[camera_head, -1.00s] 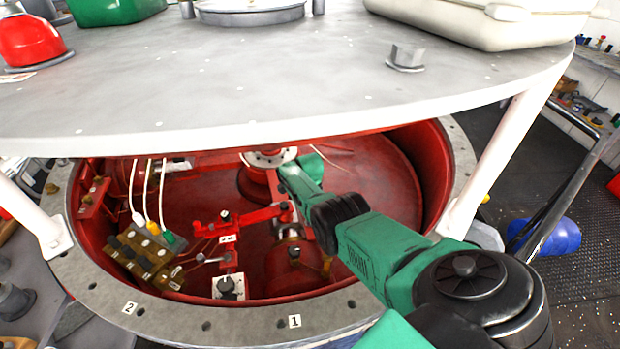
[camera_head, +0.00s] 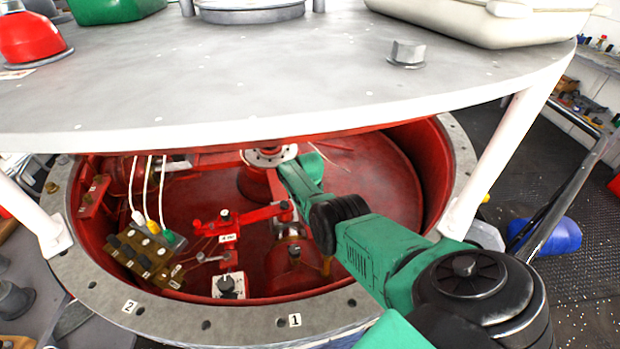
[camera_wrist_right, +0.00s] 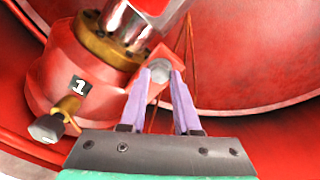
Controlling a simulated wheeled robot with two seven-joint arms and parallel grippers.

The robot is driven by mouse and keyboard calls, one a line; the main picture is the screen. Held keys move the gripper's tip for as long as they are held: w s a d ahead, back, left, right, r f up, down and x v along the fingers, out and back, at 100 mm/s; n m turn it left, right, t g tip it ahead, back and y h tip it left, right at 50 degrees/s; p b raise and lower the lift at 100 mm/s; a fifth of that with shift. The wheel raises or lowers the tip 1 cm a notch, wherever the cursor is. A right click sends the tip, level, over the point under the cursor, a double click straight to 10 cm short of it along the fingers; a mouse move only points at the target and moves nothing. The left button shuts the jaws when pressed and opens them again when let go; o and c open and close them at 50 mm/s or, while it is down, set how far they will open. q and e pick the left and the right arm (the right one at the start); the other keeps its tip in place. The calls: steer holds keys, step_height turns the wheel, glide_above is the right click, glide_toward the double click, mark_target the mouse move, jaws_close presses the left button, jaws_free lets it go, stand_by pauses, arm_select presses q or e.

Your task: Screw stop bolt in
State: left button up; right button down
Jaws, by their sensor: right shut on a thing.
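In the right wrist view, my right gripper (camera_wrist_right: 160,82) has its two pale purple fingers shut on the grey hex head of the stop bolt (camera_wrist_right: 158,72). The bolt head sits at a red lug (camera_wrist_right: 150,55) on the side of a red housing (camera_wrist_right: 65,70) labelled 1. The bolt's shank is hidden, so how deep it sits cannot be told. In the head view, my right arm reaches into the red well (camera_head: 385,180) under the grey deck plate, and its gripper is hidden there. My left gripper is not in view.
In the right wrist view, a brass fitting with a dark knob (camera_wrist_right: 50,127) stands left of the gripper, and a shiny cylinder in a brass collar (camera_wrist_right: 105,42) rises above. In the head view, the grey plate (camera_head: 250,75) overhangs the well; red linkage (camera_head: 245,217) lies left of my arm.

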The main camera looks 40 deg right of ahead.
steer(key=shift+w+d+r, duration=0.2)
steer(key=shift+w+r, duration=0.1)
steer(key=shift+r, duration=0.05)
steer(key=c, duration=0.6)
jaws_free()
steer(key=shift+s+a+f, duration=0.1)
steer(key=shift+s+a, duration=0.05)
step_height(320, 180, up, 7)
steer(key=p, duration=0.4)
step_height(320, 180, up, 8)
steer(key=shift+f, duration=0.25)
steer(key=shift+s, duration=0.1)
steer(key=shift+f, duration=0.1)
